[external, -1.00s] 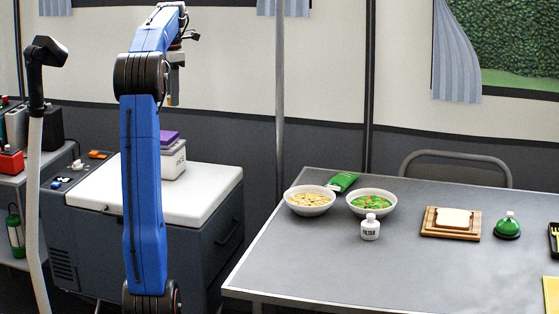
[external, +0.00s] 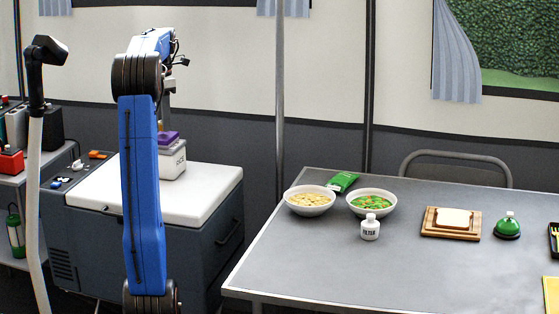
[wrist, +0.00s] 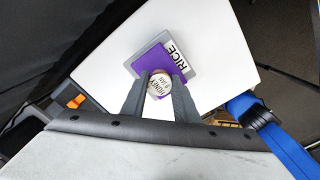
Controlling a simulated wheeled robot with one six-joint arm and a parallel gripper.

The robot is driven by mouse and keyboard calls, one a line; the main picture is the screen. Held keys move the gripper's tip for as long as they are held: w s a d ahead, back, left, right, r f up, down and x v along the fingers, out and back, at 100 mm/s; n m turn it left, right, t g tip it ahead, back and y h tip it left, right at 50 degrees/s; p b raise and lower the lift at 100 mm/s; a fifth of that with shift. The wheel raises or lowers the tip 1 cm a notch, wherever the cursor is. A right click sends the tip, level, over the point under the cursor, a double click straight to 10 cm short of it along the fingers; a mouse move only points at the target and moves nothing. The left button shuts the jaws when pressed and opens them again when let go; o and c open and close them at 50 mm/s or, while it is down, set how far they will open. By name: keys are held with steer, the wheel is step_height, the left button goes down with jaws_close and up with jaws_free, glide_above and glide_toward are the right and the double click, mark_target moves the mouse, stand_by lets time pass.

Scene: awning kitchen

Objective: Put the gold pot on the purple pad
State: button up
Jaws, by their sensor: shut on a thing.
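The purple pad (wrist: 151,62) lies on top of a pale box marked RICE (wrist: 178,58). In the external view the purple pad (external: 168,139) is partly behind my arm. My gripper (wrist: 159,82) is shut on the gold pot (wrist: 159,87), a small round pot with a lettered pale lid. The wrist view shows the pot over the near part of the pad. In the external view my gripper points down just above the pad, and the pot is hard to make out. I cannot tell whether the pot touches the pad.
The RICE box stands on a white cooler lid (external: 105,196) with free room around it. To the right, a grey table (external: 300,255) holds two bowls, a white FILTER bottle (external: 370,228), a bread board and a green bell. A lamp post stands at the left.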

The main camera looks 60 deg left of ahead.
steer(key=shift+f, duration=0.75)
steer(key=o, duration=1.1)
steer(key=shift+f, duration=0.1)
steer(key=shift+c, duration=0.2)
step_height(320, 180, up, 12)
